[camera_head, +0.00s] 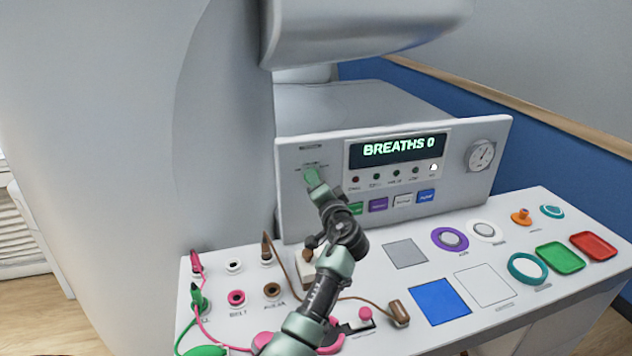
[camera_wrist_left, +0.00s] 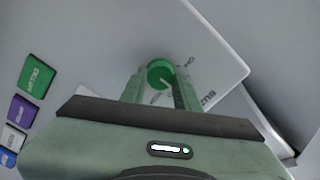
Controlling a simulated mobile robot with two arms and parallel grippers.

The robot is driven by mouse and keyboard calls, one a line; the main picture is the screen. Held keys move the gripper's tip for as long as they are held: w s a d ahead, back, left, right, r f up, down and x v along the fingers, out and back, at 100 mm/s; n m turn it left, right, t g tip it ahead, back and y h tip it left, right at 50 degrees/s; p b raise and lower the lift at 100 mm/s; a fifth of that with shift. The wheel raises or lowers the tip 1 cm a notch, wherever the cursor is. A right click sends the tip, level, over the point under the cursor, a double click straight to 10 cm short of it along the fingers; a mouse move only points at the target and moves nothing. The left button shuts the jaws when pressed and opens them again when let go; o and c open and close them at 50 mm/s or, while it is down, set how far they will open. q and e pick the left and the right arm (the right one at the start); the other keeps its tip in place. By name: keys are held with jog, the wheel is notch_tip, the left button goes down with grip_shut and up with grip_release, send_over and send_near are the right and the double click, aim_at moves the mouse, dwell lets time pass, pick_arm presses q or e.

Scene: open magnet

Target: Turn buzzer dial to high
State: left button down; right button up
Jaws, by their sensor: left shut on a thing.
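The buzzer dial (camera_head: 310,173) is a green round knob on the upper left of the grey console's front panel. In the left wrist view the dial (camera_wrist_left: 160,71) sits between the two green fingers, with a pale pointer line on its face. My left gripper (camera_head: 315,184) reaches up to the panel and is shut on the dial; it also shows in the left wrist view (camera_wrist_left: 160,84). My right gripper is not in view.
A display (camera_head: 398,147) reads "BREATHS 0", with coloured buttons below it and a gauge (camera_head: 481,156) at right. The white table (camera_head: 392,330) holds pads, rings, a green tray (camera_head: 560,258), a red tray (camera_head: 593,246), and cables with plugs at left.

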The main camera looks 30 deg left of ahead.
pick_arm(q)
jog(key=m+p, duration=0.5)
jog(key=m, duration=0.7)
jog(key=shift+r+p, duration=0.1)
jog(key=shift+p, duration=0.25)
dwell(0.4)
jog(key=c, duration=1.1)
grip_release()
jog(key=shift+o, duration=0.2)
jog(key=shift+w+f, duration=0.1)
jog(key=shift+f, duration=0.1)
